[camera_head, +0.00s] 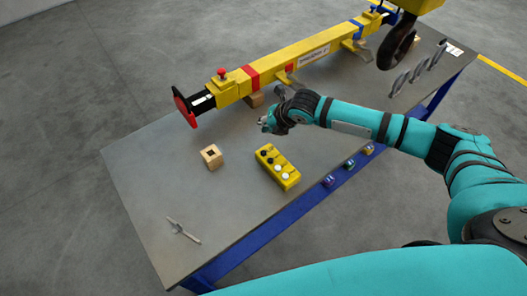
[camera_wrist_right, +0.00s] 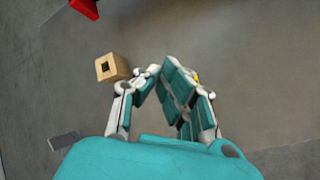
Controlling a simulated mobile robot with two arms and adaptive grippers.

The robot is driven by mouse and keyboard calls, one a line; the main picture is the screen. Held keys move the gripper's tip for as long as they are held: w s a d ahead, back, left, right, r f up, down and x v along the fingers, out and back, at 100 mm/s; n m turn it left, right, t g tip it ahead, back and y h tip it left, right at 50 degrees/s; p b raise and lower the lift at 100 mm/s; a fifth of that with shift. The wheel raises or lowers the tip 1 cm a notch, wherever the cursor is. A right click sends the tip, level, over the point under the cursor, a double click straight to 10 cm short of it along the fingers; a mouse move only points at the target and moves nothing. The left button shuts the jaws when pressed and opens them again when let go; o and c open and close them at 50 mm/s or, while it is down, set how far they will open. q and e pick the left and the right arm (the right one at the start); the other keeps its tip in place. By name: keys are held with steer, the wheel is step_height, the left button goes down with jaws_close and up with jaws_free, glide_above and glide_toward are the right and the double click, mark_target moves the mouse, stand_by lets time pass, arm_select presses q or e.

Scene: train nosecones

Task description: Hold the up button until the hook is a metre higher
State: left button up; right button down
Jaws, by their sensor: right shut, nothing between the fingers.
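Which is the up button cannot be read. The black hook (camera_head: 397,46) hangs under a yellow hoist block (camera_head: 418,4) at the top right. My right gripper (camera_head: 264,124) is shut and empty, above the table just beyond the far end of the box. In the right wrist view its fingers (camera_wrist_right: 160,72) come together, with a small yellow patch behind one finger. My left gripper is not in view.
A wooden block (camera_head: 211,157) with a square hole and a fork-shaped tool (camera_head: 183,231) lie to the left. Shackles (camera_head: 418,70) stand at the right.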

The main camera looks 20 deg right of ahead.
steer(key=shift+f, duration=0.15)
steer(key=b, duration=0.7)
glide_above(264, 153)
steer(key=f, duration=0.4)
steer(key=w+f, duration=0.1)
steer(key=f, duration=0.1)
steer(key=shift+d+f, duration=0.3)
steer(key=shift+f, duration=0.05)
steer(key=shift+f+b, duration=0.4)
steer(key=shift+f, duration=0.5)
steer(key=shift+f, duration=0.15)
steer(key=shift+f, duration=0.25)
